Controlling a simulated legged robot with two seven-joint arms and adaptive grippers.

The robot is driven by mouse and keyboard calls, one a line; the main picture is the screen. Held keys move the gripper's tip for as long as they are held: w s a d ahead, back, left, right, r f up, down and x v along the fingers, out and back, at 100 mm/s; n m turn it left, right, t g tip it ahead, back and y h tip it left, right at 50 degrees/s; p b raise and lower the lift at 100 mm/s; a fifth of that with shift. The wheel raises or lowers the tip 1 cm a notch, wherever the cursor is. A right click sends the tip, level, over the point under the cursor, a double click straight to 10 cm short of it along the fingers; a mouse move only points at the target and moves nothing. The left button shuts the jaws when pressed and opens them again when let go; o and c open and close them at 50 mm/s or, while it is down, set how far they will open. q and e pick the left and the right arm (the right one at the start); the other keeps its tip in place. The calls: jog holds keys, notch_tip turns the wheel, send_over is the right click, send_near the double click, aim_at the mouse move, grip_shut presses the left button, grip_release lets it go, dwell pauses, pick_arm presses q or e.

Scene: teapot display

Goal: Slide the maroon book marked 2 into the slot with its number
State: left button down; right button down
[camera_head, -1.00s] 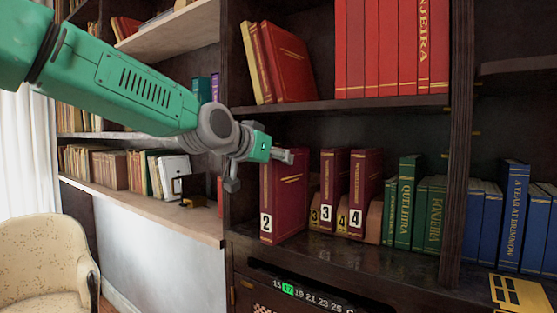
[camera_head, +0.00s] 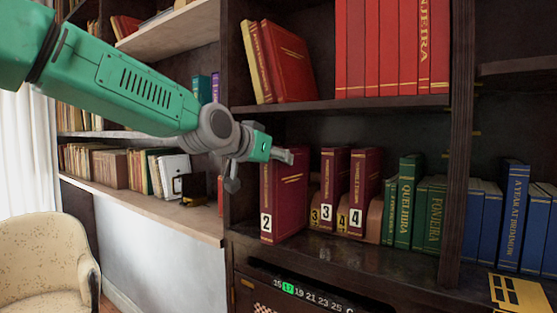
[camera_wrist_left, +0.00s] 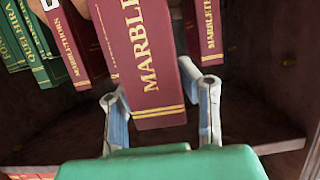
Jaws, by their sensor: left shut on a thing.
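The maroon book marked 2 (camera_head: 289,200) stands upright at the left end of the lower shelf, its white number label low on the spine. My left gripper (camera_head: 284,156) is at its upper end. In the left wrist view, a large maroon spine with gold letters (camera_wrist_left: 141,60) is between the two fingers of the left gripper (camera_wrist_left: 163,105), which is shut on it. Tan dividers with number tags 3 (camera_head: 315,214) and 4 (camera_head: 342,220) show to the right of the book. No slot tag 2 is visible. My right gripper is not in view.
Maroon books marked 3 (camera_head: 334,180) and 4 (camera_head: 366,185) stand just right of the book marked 2. Green books (camera_head: 405,200) follow, then an upright shelf post (camera_head: 457,150). The upper shelf board (camera_head: 345,105) is close above. Bare shelf lies in front of the books.

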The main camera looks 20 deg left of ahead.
pick_arm(q)
jog(key=shift+w+r, duration=0.25)
jog(key=shift+w+d+p, duration=0.1)
jog(key=shift+w+p, duration=0.05)
jog(key=shift+p, duration=0.15)
jog(key=shift+w+d, duration=0.15)
jog(key=shift+w, duration=0.15)
jog(key=shift+w+d+p, duration=0.1)
jog(key=shift+w+p, duration=0.15)
jog(key=shift+p, duration=0.15)
jog(key=c, duration=1.1)
grip_release()
jog(key=shift+w+f, duration=0.1)
jog(key=shift+d, duration=0.1)
jog(key=v, duration=1.1)
jog(key=shift+s, duration=0.35)
